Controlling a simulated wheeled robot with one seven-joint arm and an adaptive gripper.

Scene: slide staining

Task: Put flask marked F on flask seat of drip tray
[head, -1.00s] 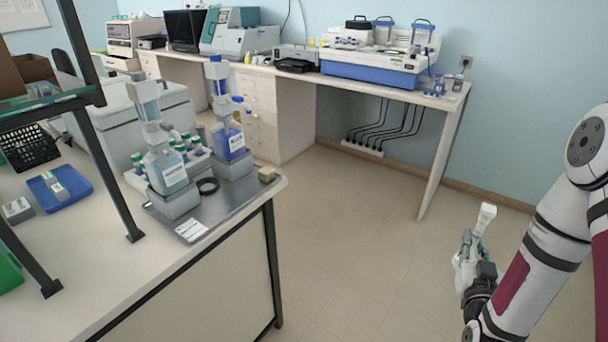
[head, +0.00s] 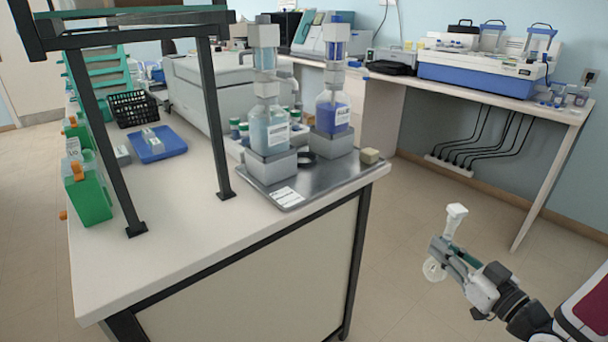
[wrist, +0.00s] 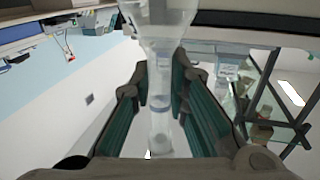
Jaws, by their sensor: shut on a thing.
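My gripper (head: 452,255) is shut on a clear flask, with the arm reaching in at the lower right, out over the floor and apart from the bench. The flask's pale flared end (head: 456,212) shows above the fingers and its clear rounded part (head: 434,269) below. In the wrist view the clear flask (wrist: 160,95) is between the green finger pads (wrist: 160,100). I see no F mark on it. The metal drip tray (head: 330,187) lies on the bench corner. A black ring (head: 306,159) on it, between two dispenser bottles, looks like the flask seat.
The clear bottle (head: 268,133) and purple bottle (head: 332,113) stand on grey blocks on the tray, with tall dispenser heads. A dark shelf frame (head: 215,120) stands left. Floor is free between bench and gripper.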

